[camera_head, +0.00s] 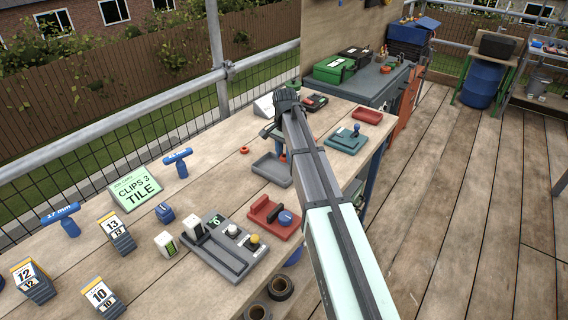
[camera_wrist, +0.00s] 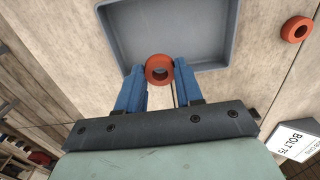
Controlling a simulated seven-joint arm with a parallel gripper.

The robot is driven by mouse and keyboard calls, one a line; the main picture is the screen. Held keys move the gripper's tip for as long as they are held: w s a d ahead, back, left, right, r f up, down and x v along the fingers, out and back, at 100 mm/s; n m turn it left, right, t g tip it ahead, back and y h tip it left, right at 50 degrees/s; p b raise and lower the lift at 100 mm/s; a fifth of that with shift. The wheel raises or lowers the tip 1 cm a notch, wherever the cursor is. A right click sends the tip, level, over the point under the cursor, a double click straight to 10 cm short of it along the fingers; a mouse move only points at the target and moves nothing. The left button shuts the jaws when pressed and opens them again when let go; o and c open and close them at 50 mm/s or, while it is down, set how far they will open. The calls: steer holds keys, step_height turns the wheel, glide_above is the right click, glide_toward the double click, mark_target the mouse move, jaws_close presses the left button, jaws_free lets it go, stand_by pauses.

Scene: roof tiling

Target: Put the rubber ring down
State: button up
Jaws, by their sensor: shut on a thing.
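My gripper (camera_wrist: 160,72) has two blue fingers, shut on an orange-red rubber ring (camera_wrist: 159,68) at their tips in the wrist view. Behind the ring in that view is a shallow grey tray (camera_wrist: 118,30), empty where it shows. The ring overlaps the tray's near edge in the picture; I cannot tell its height above it. In the head view the grey tray (camera_head: 268,170) lies on the bench, and my arm hides most of the gripper. A second orange-red ring (camera_wrist: 297,29) lies on the wood beside the tray, also seen in the head view (camera_head: 244,150).
A white label block (camera_wrist: 299,140) stands near the gripper. Bare wood (camera_head: 215,165) shows left of the grey tray.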

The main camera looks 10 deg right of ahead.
mark_target(285, 170)
steer(key=shift+f, duration=2.3)
steer(key=shift+f, duration=0.1)
steer(key=o, duration=1)
step_height(285, 170, up, 12)
steer(key=shift+r, duration=0.15)
steer(key=shift+o, duration=0.2)
